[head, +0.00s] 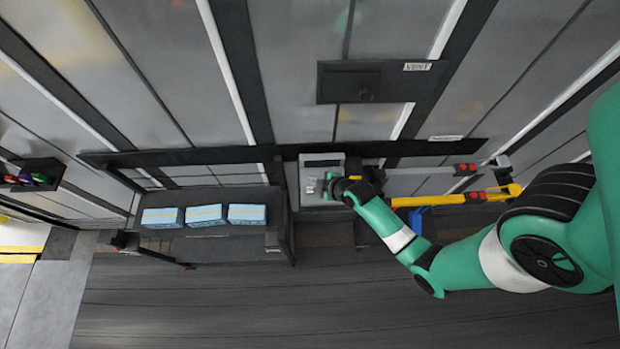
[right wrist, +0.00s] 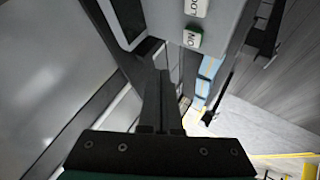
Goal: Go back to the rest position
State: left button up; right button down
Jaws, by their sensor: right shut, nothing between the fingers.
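My right arm reaches in from the right in the head view. My right gripper (head: 329,183) is in front of the grey control box (head: 322,160) on the wall; I cannot tell from here whether it touches it. In the right wrist view the dark fingers of the right gripper (right wrist: 161,88) are shut together with nothing between them. My left gripper is in neither view.
Three light blue boxes (head: 205,215) stand in a row on a dark shelf left of the control box. A yellow bar (head: 440,200) and a grey bar (head: 425,171) stick out to its right, near my forearm. A dark "VENT" hatch (head: 350,85) is above. The floor (head: 250,310) below is clear.

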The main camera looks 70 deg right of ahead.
dwell(0.5)
jog(key=w+a+r+n+t+y, duration=0.1)
jog(key=w+a+r+n+t, duration=0.2)
jog(key=w+r, duration=0.85)
jog(key=w+a+r+n+t, duration=0.1)
jog(key=w+a+r+t, duration=0.25)
jog(key=w+r, duration=0.8)
jog(key=a+r+t+y, duration=0.1)
jog(key=a+r+t, duration=0.25)
jog(key=r, duration=0.85)
jog(key=a+r+t+y, duration=0.15)
jog(key=a+r, duration=0.25)
jog(key=r, duration=0.7)
jog(key=s+a+r+t+y, duration=0.1)
jog(key=s+a+r+t, duration=0.1)
jog(key=r, duration=0.5)
jog(key=s+a+r+t, duration=0.1)
jog(key=s+a+r, duration=0.15)
jog(key=r, duration=0.35)
jog(key=s+a+r+m+t+y, duration=0.1)
jog(key=s+a+r+m+t, duration=0.1)
jog(key=s+r+m+t, duration=0.2)
jog(key=s+r+m, duration=0.3)
jog(key=s+r, duration=0.4)
jog(key=r, duration=0.3)
jog(key=shift+s+a+r+t, duration=0.15)
jog(key=shift+s+a+t, duration=0.15)
jog(key=shift+t, duration=0.05)
jog(key=shift+y, duration=0.25)
